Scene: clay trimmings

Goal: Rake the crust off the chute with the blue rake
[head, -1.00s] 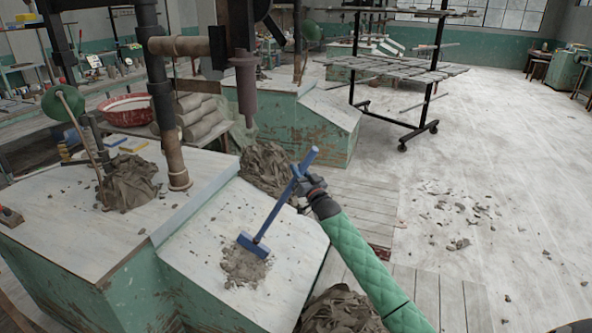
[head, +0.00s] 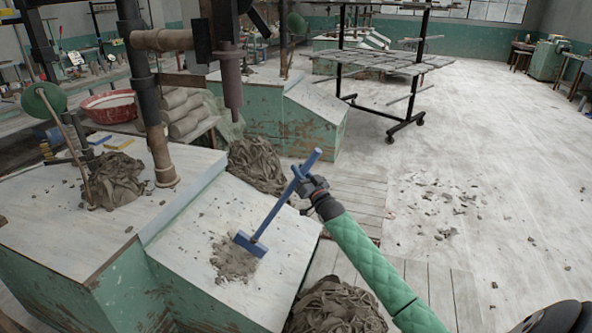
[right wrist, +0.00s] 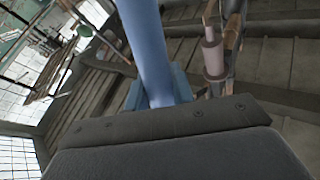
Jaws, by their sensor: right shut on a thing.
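The blue rake (head: 276,209) slants down to the left across the sloped chute (head: 283,243). Its head lies at the right upper edge of a patch of grey-brown crust (head: 232,260) on the chute; whether it touches the crust I cannot tell. My right gripper (head: 303,184) is shut on the rake's handle near the upper end, above the chute's right edge. In the right wrist view the blue handle (right wrist: 150,50) runs up from the gripper, and the chute is not recognisable there. My left gripper is not in view.
A clay heap (head: 335,308) lies on the floor below the chute, another (head: 257,165) behind it. More clay (head: 112,180) sits on the table at left, by a brown pipe (head: 157,135). A black rack (head: 395,125) stands behind. Floor at right is mostly open, with scattered crumbs (head: 445,205).

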